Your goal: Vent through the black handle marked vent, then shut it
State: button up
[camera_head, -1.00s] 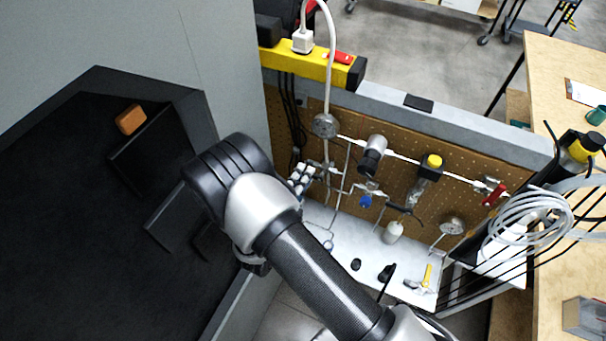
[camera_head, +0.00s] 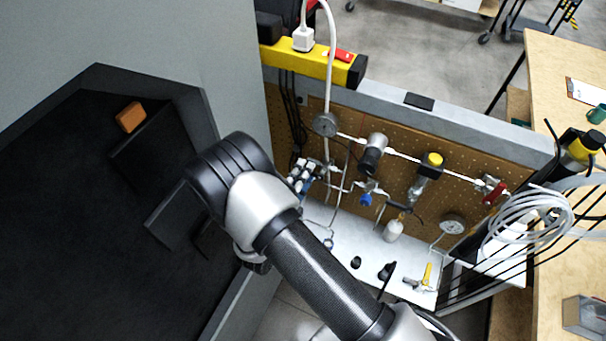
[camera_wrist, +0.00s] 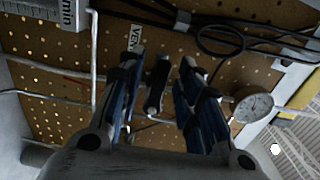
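The black handle (camera_wrist: 157,84) shows in the wrist view, in front of the pegboard and below a small white label reading VENT (camera_wrist: 134,38). My gripper (camera_wrist: 159,68) is open, with one blue-and-black finger on each side of the handle and a visible gap to each. I cannot tell how deep the handle sits between the fingers. In the head view, my gripper (camera_head: 301,176) is partly hidden by my wrist, close to the left part of the panel. I cannot make out the vent handle there.
A round gauge (camera_wrist: 253,105) is to the right of the fingers in the wrist view. Thin metal tubes and black cables run close by. The panel (camera_head: 485,160) also carries a yellow-topped unit (camera_head: 432,160) and a red-handled valve (camera_head: 493,190). A grey wall stands left.

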jog(key=v, duration=1.2)
jog(key=shift+r, duration=0.1)
dwell(0.4)
